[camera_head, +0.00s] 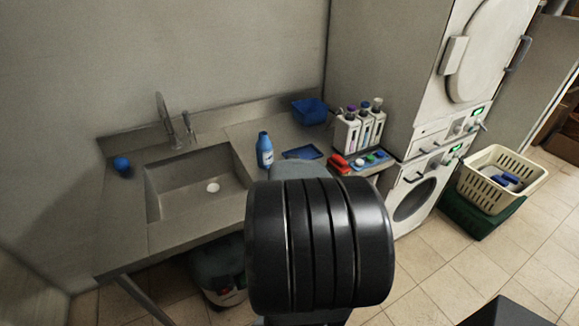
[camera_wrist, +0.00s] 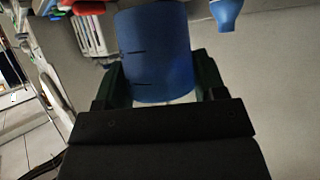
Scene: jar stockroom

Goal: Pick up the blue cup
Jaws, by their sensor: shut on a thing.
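In the wrist view a blue cup (camera_wrist: 153,50), seen as a plain matte blue cylinder, fills the space between the two dark fingers of my gripper (camera_wrist: 160,80). The fingers press on it from both sides, and its lower end is partly hidden by the gripper body. In the head view my black arm link covers the middle front, so the gripper and the held cup are hidden there.
A grey sink counter (camera_head: 180,236) holds a blue bottle (camera_head: 265,152), a blue tray (camera_head: 302,153), a blue bin (camera_head: 310,110), a bottle rack (camera_head: 358,132) and a small blue object (camera_head: 122,165). A laundry basket (camera_head: 500,178) stands right.

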